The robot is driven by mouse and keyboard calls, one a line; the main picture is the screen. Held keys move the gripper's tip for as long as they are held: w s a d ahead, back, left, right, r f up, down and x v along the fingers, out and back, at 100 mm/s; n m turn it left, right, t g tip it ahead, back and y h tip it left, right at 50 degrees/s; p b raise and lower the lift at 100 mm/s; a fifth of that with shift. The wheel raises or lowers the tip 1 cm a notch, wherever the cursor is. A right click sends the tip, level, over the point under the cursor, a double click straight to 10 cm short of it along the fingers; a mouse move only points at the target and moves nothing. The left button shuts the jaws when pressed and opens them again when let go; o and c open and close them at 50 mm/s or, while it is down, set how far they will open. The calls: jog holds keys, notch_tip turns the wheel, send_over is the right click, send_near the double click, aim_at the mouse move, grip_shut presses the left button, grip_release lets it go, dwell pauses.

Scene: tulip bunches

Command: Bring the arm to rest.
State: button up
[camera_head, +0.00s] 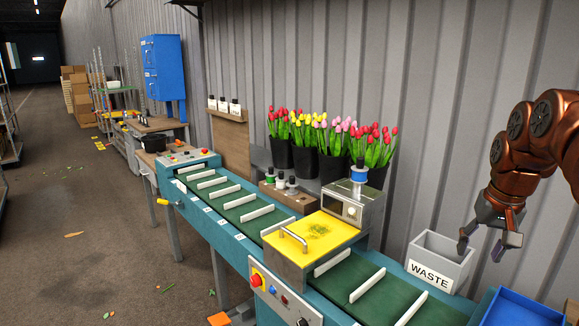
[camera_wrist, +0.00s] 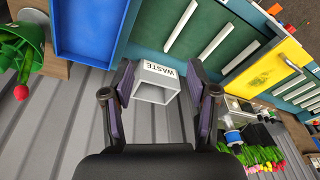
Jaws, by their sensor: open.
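My gripper (camera_head: 481,243) is open and empty at the right of the head view. Its fingers hang in front of and above the grey bin marked WASTE (camera_head: 440,258). In the wrist view the two fingers of my gripper (camera_wrist: 162,105) stand wide apart, with the waste bin (camera_wrist: 156,88) showing between them in the distance. Nothing is between the fingers. My arm comes in from the right edge of the head view.
A green conveyor (camera_head: 235,200) with white dividers and a yellow-topped machine (camera_head: 318,232) runs along the wall. Black buckets of tulips (camera_head: 305,158) stand behind it. A blue tray (camera_head: 525,312) is at the lower right. The floor at left is mostly clear.

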jog(key=s+a+f+n+g, duration=0.1)
jog(key=s+a+f+n, duration=0.15)
jog(key=s+a, duration=0.45)
jog(key=s+a+f+n+g, duration=0.1)
jog(key=s+a+f, duration=0.3)
jog(key=a, duration=0.5)
jog(key=s+a+f+g, duration=0.1)
jog(key=s+a+f, duration=0.2)
jog(key=s+f, duration=0.2)
jog(key=s+a+f+g, duration=0.1)
jog(key=s+a+f, duration=0.2)
jog(key=s, duration=0.9)
notch_tip(320, 180, down, 2)
jog(key=shift+s+n+b, duration=0.2)
jog(key=shift+n+b, duration=0.15)
jog(key=shift+n, duration=0.1)
